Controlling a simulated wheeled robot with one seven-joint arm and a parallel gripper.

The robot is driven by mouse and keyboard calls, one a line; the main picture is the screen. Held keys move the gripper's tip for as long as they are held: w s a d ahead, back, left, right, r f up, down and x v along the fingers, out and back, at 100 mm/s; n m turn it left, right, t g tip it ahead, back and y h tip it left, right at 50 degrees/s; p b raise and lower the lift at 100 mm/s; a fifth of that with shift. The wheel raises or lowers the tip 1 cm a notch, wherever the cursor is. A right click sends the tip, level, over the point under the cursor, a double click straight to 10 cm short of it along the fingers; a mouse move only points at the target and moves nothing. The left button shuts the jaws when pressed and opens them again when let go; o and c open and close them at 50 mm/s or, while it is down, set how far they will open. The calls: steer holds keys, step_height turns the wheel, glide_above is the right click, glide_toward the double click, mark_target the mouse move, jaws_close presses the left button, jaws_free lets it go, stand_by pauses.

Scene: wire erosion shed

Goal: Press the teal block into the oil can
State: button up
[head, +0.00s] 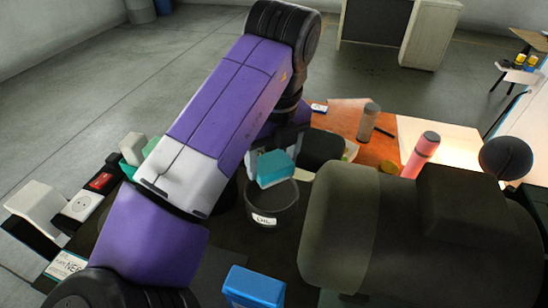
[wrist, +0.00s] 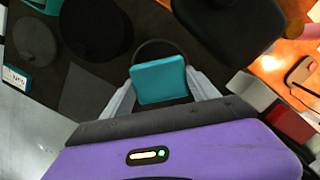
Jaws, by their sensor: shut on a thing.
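The teal block (head: 275,168) is held by my gripper (head: 272,163) over the oil can (head: 284,207). The can is a dark, open-topped round container with a white label reading OIL. In the head view the block's lower edge overlaps the can's rim; I cannot tell whether it is inside. In the wrist view the teal block (wrist: 160,80) sits between the two pale fingers of my gripper (wrist: 163,90), which is shut on it. The can's dark rim (wrist: 158,42) shows as an arc beyond the block. Most of the can's opening is hidden there.
A pink bottle (head: 421,155) and a grey-brown bottle (head: 368,122) stand at the back right. A white box with a socket face (head: 82,206) and a red-faced block (head: 101,181) are at left. A large dark cylindrical form hides the right side.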

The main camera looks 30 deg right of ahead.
mark_target(272, 178)
steer(key=shift+a+f+b, duration=0.1)
steer(key=shift+f+b, duration=1.9)
steer(key=shift+f, duration=0.65)
steer(key=shift+f, duration=0.55)
steer(key=shift+r, duration=0.1)
steer(key=shift+r+p, duration=2.65)
steer(key=shift+r, duration=0.8)
